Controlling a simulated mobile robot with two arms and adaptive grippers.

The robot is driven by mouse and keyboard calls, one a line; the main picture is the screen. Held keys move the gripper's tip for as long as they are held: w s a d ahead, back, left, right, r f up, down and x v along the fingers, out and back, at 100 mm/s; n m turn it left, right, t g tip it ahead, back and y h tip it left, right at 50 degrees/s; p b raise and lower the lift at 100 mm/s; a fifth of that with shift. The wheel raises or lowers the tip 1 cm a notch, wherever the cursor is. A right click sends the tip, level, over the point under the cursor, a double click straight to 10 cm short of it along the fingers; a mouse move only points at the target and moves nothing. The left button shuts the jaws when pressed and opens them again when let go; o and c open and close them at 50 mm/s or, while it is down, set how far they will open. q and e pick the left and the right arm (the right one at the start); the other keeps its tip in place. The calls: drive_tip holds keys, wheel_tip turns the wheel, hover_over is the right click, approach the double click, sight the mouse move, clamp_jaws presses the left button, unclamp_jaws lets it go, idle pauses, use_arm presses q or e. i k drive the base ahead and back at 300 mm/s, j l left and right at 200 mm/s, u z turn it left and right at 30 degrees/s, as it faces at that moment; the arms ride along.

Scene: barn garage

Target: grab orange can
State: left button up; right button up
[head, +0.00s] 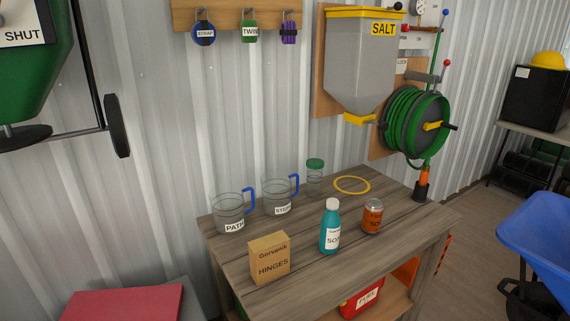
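The orange can (372,216) stands upright on the wooden workbench (316,284), toward its right side. It has a dark label band with partly readable lettering and a metallic top. A teal bottle (330,230) with a white cap stands just left of it, with a small gap between them. Nothing stands in front of the can. Neither of my grippers is in the head view.
A cardboard hinges box (270,259), two clear jugs (231,213) with blue handles, a green-lidded jar (315,179) and a yellow ring (352,185) share the bench. A salt hopper (360,75) and green hose reel (414,122) hang behind. A blue wheelbarrow (540,240) stands right.

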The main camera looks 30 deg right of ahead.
sight(373, 208)
drive_tip(key=z, duration=1.7)
drive_tip(key=i+j+u, duration=0.1)
drive_tip(key=i+u, duration=0.8)
